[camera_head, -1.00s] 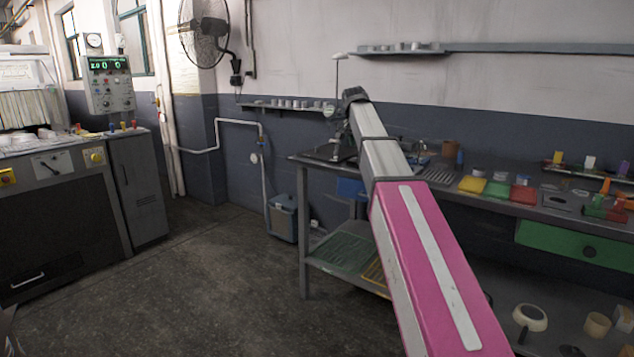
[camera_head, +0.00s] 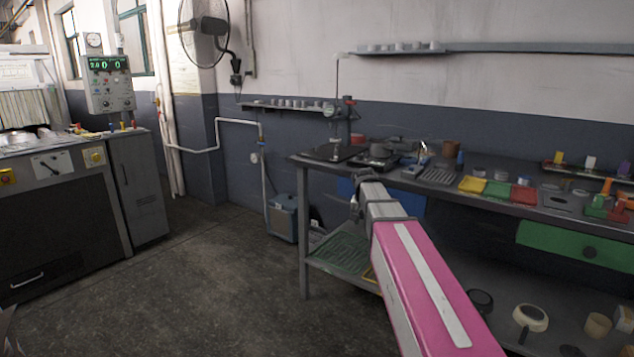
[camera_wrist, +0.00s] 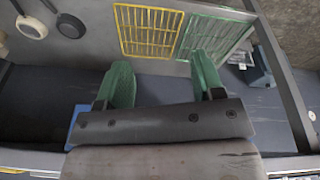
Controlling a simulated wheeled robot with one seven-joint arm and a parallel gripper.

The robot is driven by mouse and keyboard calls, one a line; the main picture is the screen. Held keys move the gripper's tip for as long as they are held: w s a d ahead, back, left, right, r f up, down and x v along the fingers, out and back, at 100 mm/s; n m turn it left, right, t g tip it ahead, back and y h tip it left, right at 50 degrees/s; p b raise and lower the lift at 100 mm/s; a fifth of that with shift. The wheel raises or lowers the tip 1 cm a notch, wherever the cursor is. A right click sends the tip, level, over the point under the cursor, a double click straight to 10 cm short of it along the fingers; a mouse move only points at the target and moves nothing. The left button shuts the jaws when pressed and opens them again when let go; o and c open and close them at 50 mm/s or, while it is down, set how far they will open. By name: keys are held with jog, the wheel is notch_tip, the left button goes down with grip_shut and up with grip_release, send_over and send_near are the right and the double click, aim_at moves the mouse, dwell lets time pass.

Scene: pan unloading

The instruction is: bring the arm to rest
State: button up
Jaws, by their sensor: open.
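My arm (camera_head: 430,285), a pink link with a white stripe, reaches out from the bottom right of the head view towards the workbench. Its grey far end is low, in front of the bench's left part and below the top. My gripper's fingers are hard to make out there. In the wrist view my gripper (camera_wrist: 161,85) shows two green fingers set wide apart, with nothing between them. Past the fingers lie a yellow rack (camera_wrist: 148,30) and a green rack (camera_wrist: 215,38) on the lower shelf.
The workbench (camera_head: 330,160) carries a dark pan (camera_head: 378,150) and coloured trays (camera_head: 500,188). A green drawer (camera_head: 570,242) hangs under its right part. Rolls and a pan lie on the lower shelf. The floor (camera_head: 200,270) at left is clear.

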jog(key=s+d+f+n+g+y, duration=0.1)
jog(key=s+f+n+g, duration=0.1)
jog(key=s+f, duration=1.9)
jog(key=shift+s+f+n+y, duration=0.3)
jog(key=shift+s+f+n, duration=0.05)
jog(key=shift+s+n, duration=0.5)
